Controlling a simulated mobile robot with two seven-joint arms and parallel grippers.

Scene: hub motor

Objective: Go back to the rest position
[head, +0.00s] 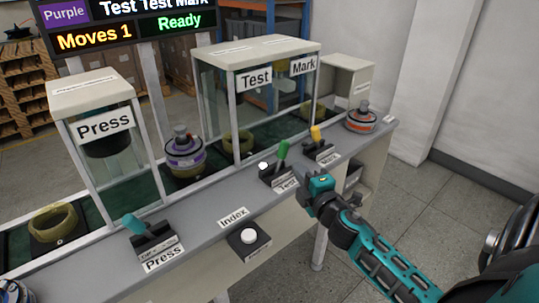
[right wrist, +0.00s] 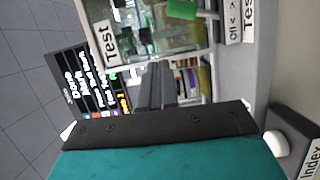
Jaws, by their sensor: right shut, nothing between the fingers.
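My right gripper (head: 303,178) reaches in from the lower right and hangs just in front of the bench edge, near the green Test lever (head: 282,150). In the right wrist view its dark fingers (right wrist: 155,85) are together with nothing between them. The green lever (right wrist: 181,10) also shows at the top there, apart from the fingers. A yellow lever (head: 316,133) stands behind it, and a teal Press lever (head: 133,223) stands at the left. The white Index button (head: 249,236) is on the front edge. My left gripper is not in view.
A purple hub motor (head: 185,152) sits between the Press station (head: 95,82) and the Test and Mark housing (head: 257,52). An orange-banded motor (head: 361,118) stands at the bench's far right end. The floor (head: 440,205) right of the bench is clear.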

